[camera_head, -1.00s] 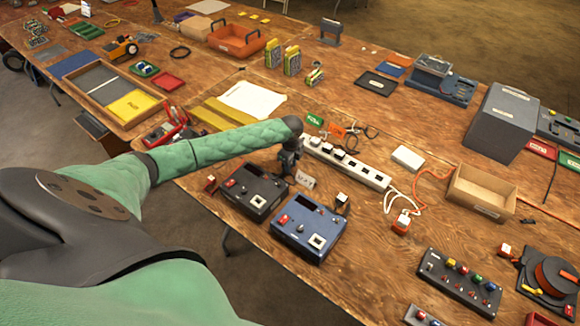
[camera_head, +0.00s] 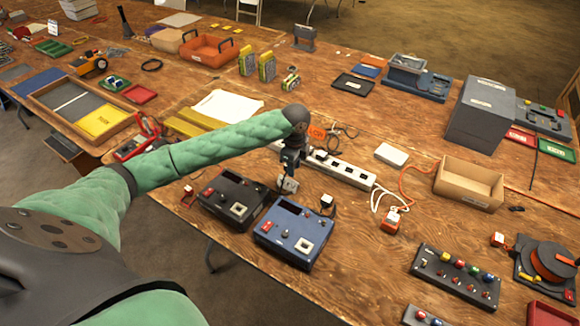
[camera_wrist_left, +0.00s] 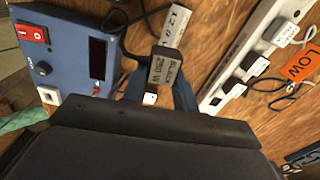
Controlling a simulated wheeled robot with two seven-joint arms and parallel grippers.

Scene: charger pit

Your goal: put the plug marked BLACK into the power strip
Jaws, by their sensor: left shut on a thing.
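My left gripper (camera_head: 290,170) is over the table, just left of the near side of the power strip. A dark cord runs from the plug toward the upper left. In the head view the plug is mostly hidden by the gripper. The white power strip (camera_head: 350,174) lies to the right, apart from the plug. It also shows in the left wrist view (camera_wrist_left: 218,84), with labelled black plugs in or along it. My right gripper is not in view.
A blue box (camera_head: 275,236) with a red switch and a black box (camera_head: 222,207) stand in front of the gripper. An orange LOW tag (camera_wrist_left: 301,64) lies beyond the strip. A white box (camera_head: 392,153) and an open cardboard tray (camera_head: 470,203) lie to the right.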

